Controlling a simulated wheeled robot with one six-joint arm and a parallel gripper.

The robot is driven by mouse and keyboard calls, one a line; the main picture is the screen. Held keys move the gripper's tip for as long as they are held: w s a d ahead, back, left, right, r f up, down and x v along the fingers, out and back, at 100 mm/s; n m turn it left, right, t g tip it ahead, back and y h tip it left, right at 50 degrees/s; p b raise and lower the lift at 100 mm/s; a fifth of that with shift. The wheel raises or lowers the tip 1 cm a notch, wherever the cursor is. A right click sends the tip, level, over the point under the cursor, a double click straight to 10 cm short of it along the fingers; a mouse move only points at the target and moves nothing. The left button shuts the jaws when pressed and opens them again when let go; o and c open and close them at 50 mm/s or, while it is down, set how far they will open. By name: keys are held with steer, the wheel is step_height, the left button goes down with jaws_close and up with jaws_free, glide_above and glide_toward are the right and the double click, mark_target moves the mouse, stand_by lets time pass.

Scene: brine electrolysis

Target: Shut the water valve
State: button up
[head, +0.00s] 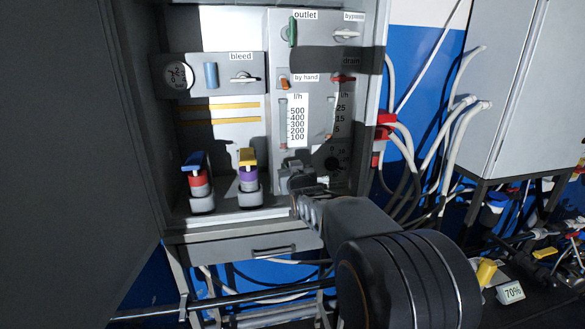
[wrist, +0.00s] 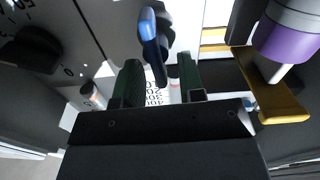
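In the wrist view a blue lever handle (wrist: 152,48) on a grey mount stands out from the panel between my fingertips. No label for it is readable, so I cannot confirm that it is the water valve. My gripper (wrist: 158,78) is open, one dark green finger on each side of the handle, with visible gaps. In the head view my gripper (head: 297,178) is in front of the panel's lower part, below the l/h scale, and hides this handle. A blue-topped tap with a red body (head: 198,180) stands at the cabinet's lower left.
A yellow-topped tap with a purple body (head: 248,172) stands close left of my gripper; it also shows in the wrist view (wrist: 285,42). Above are the green outlet handle (head: 292,32), orange by-hand knob (head: 284,82) and red drain handle (head: 343,79). The cabinet door (head: 75,150) is open at left.

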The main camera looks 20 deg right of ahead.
jaws_close()
stand_by(0.3)
steer(key=shift+m+b, duration=0.4)
steer(key=shift+b, duration=0.1)
steer(key=m+b, duration=0.2)
steer(key=shift+s+d+f+m+b, duration=0.1)
steer(key=shift+d+f+m+b, duration=0.1)
steer(key=shift+d+m+b, duration=0.2)
steer(key=m, duration=0.5)
steer(key=d+f+m, duration=0.1)
steer(key=m, duration=0.9)
steer(key=shift+s+d+f, duration=0.15)
steer(key=shift+d+f, duration=0.05)
steer(key=shift+f, duration=0.05)
steer(key=shift+m, duration=0.3)
